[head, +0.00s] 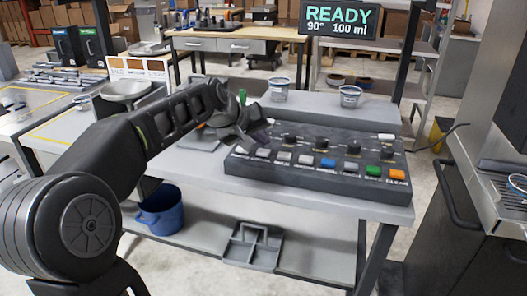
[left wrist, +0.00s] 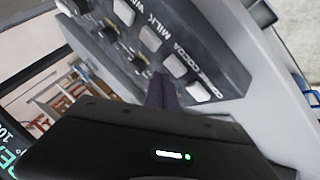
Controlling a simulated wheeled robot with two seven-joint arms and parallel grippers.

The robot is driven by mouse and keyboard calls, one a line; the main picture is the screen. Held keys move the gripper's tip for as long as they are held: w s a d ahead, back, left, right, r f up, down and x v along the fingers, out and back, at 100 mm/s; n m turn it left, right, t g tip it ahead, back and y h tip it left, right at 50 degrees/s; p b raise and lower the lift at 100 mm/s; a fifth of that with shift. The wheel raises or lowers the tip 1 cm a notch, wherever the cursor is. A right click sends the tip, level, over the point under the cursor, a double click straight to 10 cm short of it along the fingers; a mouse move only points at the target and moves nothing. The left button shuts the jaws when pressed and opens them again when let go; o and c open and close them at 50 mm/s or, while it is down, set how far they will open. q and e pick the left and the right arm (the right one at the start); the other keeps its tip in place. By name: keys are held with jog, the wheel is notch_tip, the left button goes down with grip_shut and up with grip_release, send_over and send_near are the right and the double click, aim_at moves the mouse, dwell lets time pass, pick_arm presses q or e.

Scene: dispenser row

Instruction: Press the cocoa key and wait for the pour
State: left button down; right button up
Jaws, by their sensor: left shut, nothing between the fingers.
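My left gripper (head: 250,137) is shut and empty over the left end of the dark dispenser panel (head: 310,190). In the left wrist view its closed dark fingertips (left wrist: 163,92) are close beside the pale cocoa key (left wrist: 174,66). I cannot tell whether they touch the panel. The pale coffee key (left wrist: 199,92) is nearer the panel's end, and the milk key (left wrist: 150,38) is on the other side of cocoa. In the head view the gripper partly covers that end of the panel. The display (head: 340,20) reads READY, 90°, 100 ml. My right gripper is not in view.
Two small cups, one (head: 279,89) and another (head: 350,96), stand on the ledge behind the panel. Blue (head: 328,163), green (head: 373,170) and orange (head: 397,174) keys are farther right. A blue bucket (head: 160,212) and a grey caddy (head: 253,248) are on the lower shelf.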

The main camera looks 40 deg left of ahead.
aim_at(261, 153)
pick_arm(q)
jog(key=shift+f, duration=0.4)
jog(key=shift+f+b, duration=0.5)
jog(key=shift+b, duration=0.15)
dwell(0.6)
jog(key=shift+r, duration=0.15)
jog(key=shift+r+p, duration=0.8)
notch_tip(261, 153, up, 5)
jog(key=p, duration=0.4)
dwell(0.6)
